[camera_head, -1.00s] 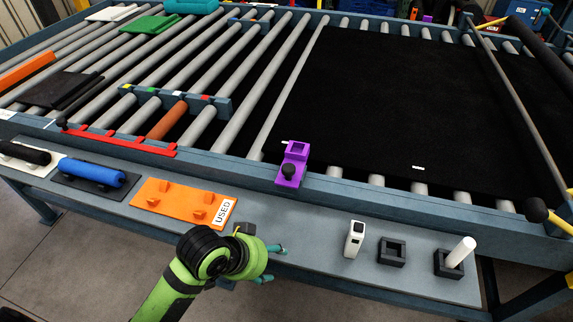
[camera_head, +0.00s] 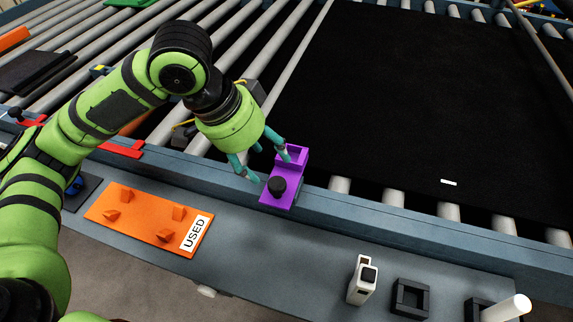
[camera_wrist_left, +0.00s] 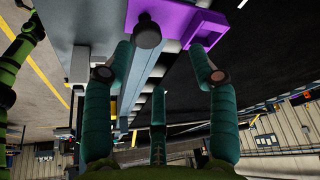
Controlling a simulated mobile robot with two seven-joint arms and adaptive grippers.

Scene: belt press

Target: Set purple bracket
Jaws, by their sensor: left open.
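The purple bracket (camera_head: 290,170) sits on the front rail of the roller table, with a black knob on its near end and a square opening at its far end. My left gripper (camera_head: 268,163) is open beside the bracket, with its teal fingers at the bracket's left side and far end. In the left wrist view the bracket (camera_wrist_left: 172,18) and its knob lie at the top, just beyond the spread fingertips (camera_wrist_left: 158,65). I cannot tell whether a fingertip touches the bracket. My right gripper is not in view.
An orange plate (camera_head: 140,215) marked USED lies on the front shelf. A white device (camera_head: 362,282) and black square holders (camera_head: 411,298) stand at the right, one with a white cylinder (camera_head: 505,309). A black sheet (camera_head: 430,110) covers the rollers. The shelf between plate and device is clear.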

